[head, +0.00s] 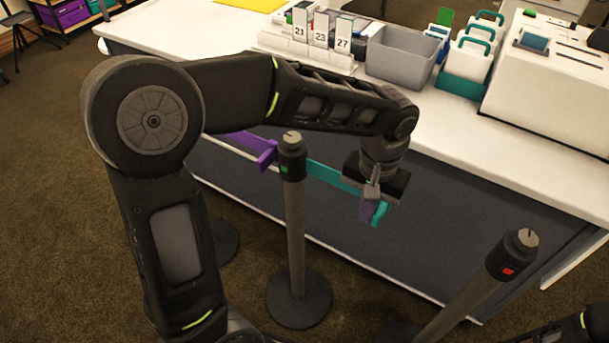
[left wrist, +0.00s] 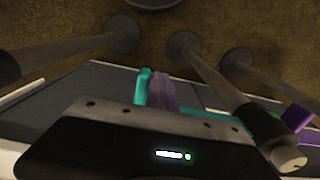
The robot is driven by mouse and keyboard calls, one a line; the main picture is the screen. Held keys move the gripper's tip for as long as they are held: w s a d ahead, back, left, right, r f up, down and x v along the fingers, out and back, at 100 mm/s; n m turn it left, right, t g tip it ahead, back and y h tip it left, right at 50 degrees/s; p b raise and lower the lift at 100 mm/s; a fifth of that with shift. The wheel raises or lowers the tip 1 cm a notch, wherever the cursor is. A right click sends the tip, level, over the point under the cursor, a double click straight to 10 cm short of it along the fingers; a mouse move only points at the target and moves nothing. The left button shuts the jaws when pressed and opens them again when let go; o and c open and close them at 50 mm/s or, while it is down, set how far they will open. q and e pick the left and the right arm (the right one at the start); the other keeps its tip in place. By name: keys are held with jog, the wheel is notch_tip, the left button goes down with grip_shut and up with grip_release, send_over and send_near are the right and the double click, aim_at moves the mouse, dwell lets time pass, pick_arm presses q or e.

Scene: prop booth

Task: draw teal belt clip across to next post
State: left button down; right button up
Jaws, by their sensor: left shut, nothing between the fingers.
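The teal belt (head: 333,175) runs out from the near post with a green mark (head: 291,165) to the teal clip (head: 381,213). My left gripper (head: 368,207) is shut right beside the clip, its fingers seeming to touch it; I see no clip between them. The left wrist view shows the teal clip (left wrist: 144,82) alongside the grey-purple fingers (left wrist: 163,92), with the teal belt (left wrist: 262,124) partly hidden behind the gripper body. The post with a red mark (head: 510,262) stands to the right, apart from the clip. My right gripper is out of view.
A purple belt clip (head: 266,155) sits at the green-marked post's left side. The long white counter (head: 450,140) stands behind the posts, with a grey bin (head: 401,58) and numbered cards on it. Carpet lies open between the two post bases.

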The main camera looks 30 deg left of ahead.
pick_arm(q)
jog(key=d, duration=1.9)
jog(key=shift+w+p, duration=0.2)
jog(key=shift+p, duration=0.2)
jog(key=shift+r, duration=0.1)
dwell(0.3)
notch_tip(320, 180, up, 8)
jog(key=p, duration=0.6)
dwell(0.5)
